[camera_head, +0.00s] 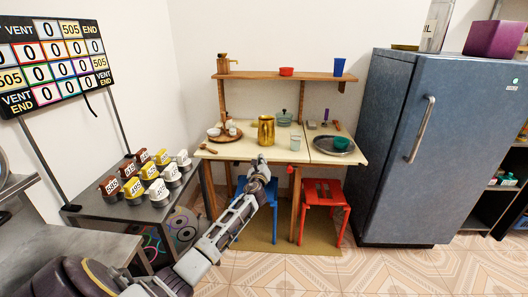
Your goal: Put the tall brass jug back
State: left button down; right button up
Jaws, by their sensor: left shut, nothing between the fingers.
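The tall brass jug (266,131), gold and shiny, stands upright on the pale table (250,150) near its front middle. My left arm reaches up from the bottom left, and my left gripper (262,160) is shut at the table's front edge, just below the jug in the picture. It holds nothing. Whether its tips touch the jug or the table is hard to tell at this size. My right gripper is not in view.
A wooden shelf (307,76) above holds a brass grinder-like object (225,64), a red bowl and a blue cup. A blue fridge (390,150) stands right; stools stand below.

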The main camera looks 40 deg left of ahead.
pick_arm(q)
jog(key=shift+s+f+m, duration=0.15)
jog(key=shift+f+m, duration=0.1)
jog(key=shift+m, duration=1.2)
jog(key=shift+s+f+m, duration=0.15)
jog(key=shift+f+m, duration=0.05)
jog(key=shift+m, duration=1.25)
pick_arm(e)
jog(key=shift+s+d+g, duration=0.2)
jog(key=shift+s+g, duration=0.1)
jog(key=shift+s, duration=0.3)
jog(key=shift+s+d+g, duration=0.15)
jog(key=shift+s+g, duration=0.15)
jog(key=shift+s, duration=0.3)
